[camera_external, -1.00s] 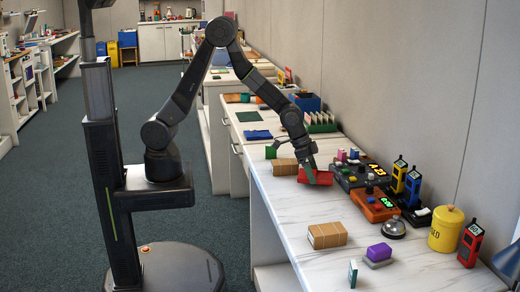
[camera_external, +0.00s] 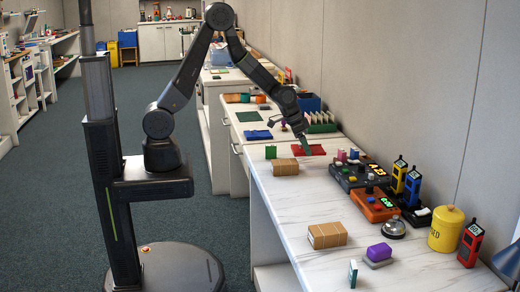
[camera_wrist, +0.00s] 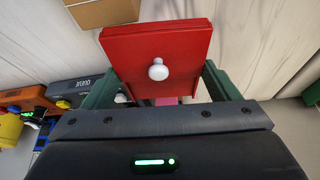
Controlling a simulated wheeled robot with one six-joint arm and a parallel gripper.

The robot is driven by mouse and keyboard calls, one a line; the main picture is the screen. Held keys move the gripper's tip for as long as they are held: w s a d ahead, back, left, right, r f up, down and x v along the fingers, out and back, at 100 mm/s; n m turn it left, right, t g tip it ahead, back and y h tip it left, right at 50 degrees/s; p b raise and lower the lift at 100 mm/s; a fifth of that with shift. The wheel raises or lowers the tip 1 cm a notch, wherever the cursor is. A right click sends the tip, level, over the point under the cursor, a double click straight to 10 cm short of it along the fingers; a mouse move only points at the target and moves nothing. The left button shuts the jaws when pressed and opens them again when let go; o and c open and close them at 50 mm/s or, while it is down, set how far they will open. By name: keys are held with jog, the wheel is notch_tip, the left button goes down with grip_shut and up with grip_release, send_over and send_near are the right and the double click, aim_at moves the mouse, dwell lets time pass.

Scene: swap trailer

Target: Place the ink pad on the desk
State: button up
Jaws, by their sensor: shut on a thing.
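The ink pad, a flat red block with a white round knob (camera_wrist: 158,70), is between the green fingers of my gripper (camera_wrist: 160,88) in the wrist view. My gripper (camera_external: 307,148) is shut on it. In the external view the red pad (camera_external: 313,150) lies level at the gripper's tip, over the far end of the white marbled desk (camera_external: 310,205). I cannot tell whether its underside touches the desk top.
A cardboard box (camera_external: 285,167) and a green block (camera_external: 271,152) stand close to the pad. Control boxes (camera_external: 374,204) and a bell (camera_external: 394,227) stand along the wall side. A blue pad (camera_external: 258,135) lies farther back. The desk's middle front is mostly clear.

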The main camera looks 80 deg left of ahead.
jog(key=shift+n+y, duration=0.4)
jog(key=shift+n, duration=0.3)
jog(key=a, duration=0.2)
jog(key=s+a+f, duration=0.1)
jog(key=a, duration=0.2)
jog(key=a+f+p, duration=0.1)
jog(key=a, duration=0.1)
jog(key=shift+s+a, duration=0.15)
jog(key=shift+s, duration=0.15)
notch_tip(320, 180, up, 12)
jog(key=m+h+b, duration=0.1)
jog(key=m+h, duration=0.1)
jog(key=m, duration=0.2)
send_over(315, 185)
jog(key=s, duration=0.1)
jog(key=shift+m+g, duration=0.3)
jog(key=f, duration=1.1)
jog(key=shift+s+a+f, duration=0.15)
jog(key=shift+a+f, duration=0.15)
jog(key=shift+f, duration=1.95)
jog(key=shift+f, duration=0.25)
jog(key=o, duration=1.2)
jog(key=shift+r, duration=0.1)
jog(key=shift+c, duration=0.2)
